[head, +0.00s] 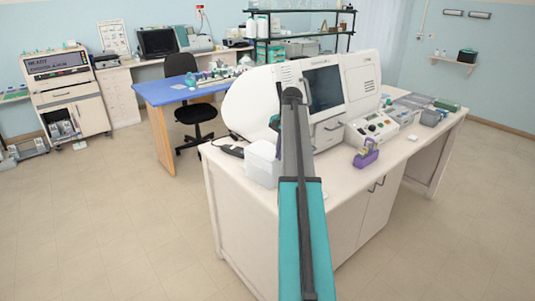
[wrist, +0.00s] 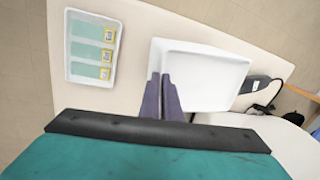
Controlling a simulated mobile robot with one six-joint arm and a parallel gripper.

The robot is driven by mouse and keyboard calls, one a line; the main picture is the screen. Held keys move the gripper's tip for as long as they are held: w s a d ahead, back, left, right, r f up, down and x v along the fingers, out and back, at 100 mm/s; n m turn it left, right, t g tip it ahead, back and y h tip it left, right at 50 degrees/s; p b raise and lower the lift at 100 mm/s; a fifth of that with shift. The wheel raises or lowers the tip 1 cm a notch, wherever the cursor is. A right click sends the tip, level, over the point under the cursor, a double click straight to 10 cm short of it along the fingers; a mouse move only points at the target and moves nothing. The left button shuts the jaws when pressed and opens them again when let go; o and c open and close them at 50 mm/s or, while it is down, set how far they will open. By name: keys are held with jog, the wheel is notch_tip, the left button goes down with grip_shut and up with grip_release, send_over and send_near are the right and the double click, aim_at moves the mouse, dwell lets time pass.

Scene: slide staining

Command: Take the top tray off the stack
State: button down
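The stack of white trays (head: 262,166) stands at the near left end of the white counter. In the wrist view its top tray (wrist: 208,72) is a white, empty-looking rectangle just beyond my fingers. My gripper (wrist: 161,76) has its two purple fingers close together at the left rim of this tray, with the rim seemingly pinched between them. The wrist view does not show whether the tray is raised. In the head view my arm hides the gripper. A separate white tray (wrist: 72,68) with three slides lies on the counter to the left.
A black device (wrist: 256,84) lies on the counter beside the stack; it also shows in the head view (head: 231,150). A large white analyser (head: 357,75) stands behind. A purple rack (head: 366,158) stands to the right. Counter (wrist: 125,95) between the two trays is bare.

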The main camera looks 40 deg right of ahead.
jog(key=shift+r, duration=0.1)
jog(key=shift+w+r+p, duration=0.1)
jog(key=shift+r+p, duration=0.8)
jog(key=shift+r, duration=0.3)
jog(key=s+d+r+p, duration=0.1)
jog(key=s+d, duration=0.1)
jog(key=s, duration=0.5)
jog(key=s+d+r+p, duration=0.1)
jog(key=s+d+p, duration=0.1)
jog(key=s, duration=0.6)
jog(key=shift+s+d+r, duration=0.15)
jog(key=shift+d, duration=0.35)
jog(key=shift+s, duration=0.1)
